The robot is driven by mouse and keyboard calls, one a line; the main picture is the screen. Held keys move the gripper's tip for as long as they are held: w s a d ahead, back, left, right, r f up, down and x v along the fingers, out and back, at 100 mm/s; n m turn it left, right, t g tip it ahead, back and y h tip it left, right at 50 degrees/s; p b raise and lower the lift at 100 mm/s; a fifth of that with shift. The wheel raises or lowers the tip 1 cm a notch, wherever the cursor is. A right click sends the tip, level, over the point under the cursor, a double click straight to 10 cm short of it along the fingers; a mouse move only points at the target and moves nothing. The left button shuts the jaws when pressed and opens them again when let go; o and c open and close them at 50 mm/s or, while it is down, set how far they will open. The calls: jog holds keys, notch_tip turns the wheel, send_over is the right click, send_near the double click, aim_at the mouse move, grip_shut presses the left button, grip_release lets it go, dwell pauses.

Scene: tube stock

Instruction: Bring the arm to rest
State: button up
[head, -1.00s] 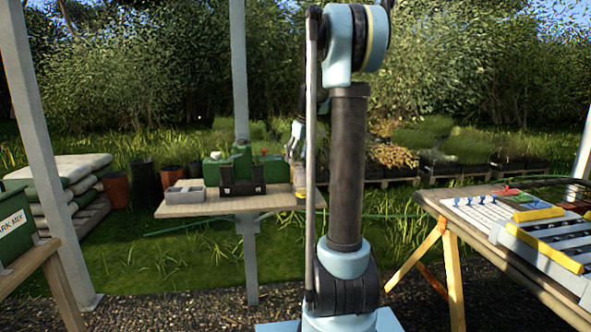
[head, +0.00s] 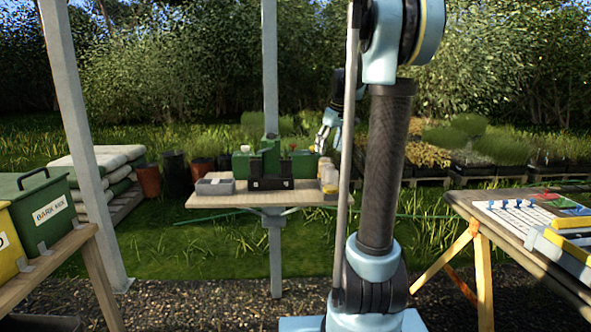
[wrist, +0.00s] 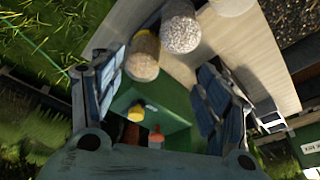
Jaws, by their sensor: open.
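My gripper (head: 326,138) is at the end of my arm, above the right end of the wooden bench (head: 228,199). In the wrist view my gripper (wrist: 160,78) shows two dark, padded fingers wide apart, with nothing held between them. Two clear containers with pale, grainy contents show beyond the fingertips: one (wrist: 142,58) and another (wrist: 181,28). A green box (wrist: 172,112) with a yellow and an orange knob lies below the fingers in the view. In the head view my upright arm column hides part of the background.
A table (head: 470,208) with sheets and a grey-yellow rack stands at right. At left, a green bin (head: 45,213) marked BARK MIX sits on a stand. A grey tray (head: 215,187) is on the bench. Metal posts rise left and centre. Gravel and grass lie between.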

jog(key=shift+m, duration=0.7)
jog(key=s, duration=0.3)
jog(key=s+f, duration=0.1)
jog(key=s, duration=0.3)
jog(key=s+f, duration=0.1)
jog(key=s, duration=0.3)
jog(key=shift+s+a+f, duration=0.15)
jog(key=shift+a, duration=0.25)
jog(key=s+f+m, duration=0.2)
jog(key=s+f, duration=0.7)
jog(key=s, duration=0.4)
jog(key=s+f+m+h, duration=0.1)
jog(key=s+f+m, duration=0.1)
jog(key=s+f, duration=0.8)
jog(key=s, duration=0.4)
jog(key=shift+s+d+m+h, duration=0.15)
jog(key=shift+s+m+h, duration=0.1)
jog(key=shift+m+h, duration=0.05)
